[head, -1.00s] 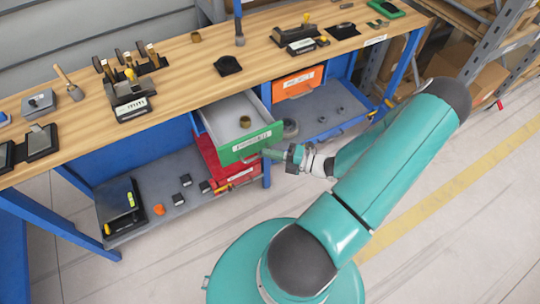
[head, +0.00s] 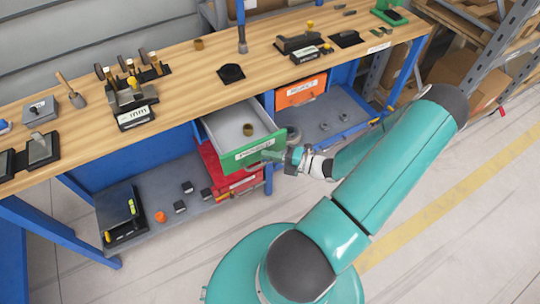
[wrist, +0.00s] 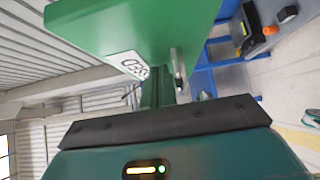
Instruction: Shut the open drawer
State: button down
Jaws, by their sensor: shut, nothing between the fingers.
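The open drawer (head: 212,130) sticks out under the workbench top, with a grey inside and a green front (head: 234,164) carrying a white label. A small brass cylinder (head: 248,130) stands in it. My gripper (head: 268,155) is shut and empty at the right part of the green front, by its handle; I cannot tell whether it touches. In the wrist view the green front (wrist: 125,30) fills the upper middle, with the grey metal handle (wrist: 178,72) just right of my gripper's fingers (wrist: 157,88).
A red drawer (head: 238,185) sits below the open one, and an orange drawer (head: 300,90) is to the right. The wooden bench top (head: 185,85) carries tools and small holders. A lower shelf (head: 165,190) holds small parts. Floor in front is clear.

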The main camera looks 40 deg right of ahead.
aim_at(245, 119)
jog(key=w+d, duration=0.1)
jog(key=w, duration=0.4)
jog(key=w+d, duration=0.2)
jog(key=w, duration=0.4)
jog(key=w+d, duration=0.2)
jog(key=w, duration=0.3)
jog(key=shift+w, duration=0.35)
jog(key=shift+w+r, duration=0.1)
jog(key=shift+w, duration=0.25)
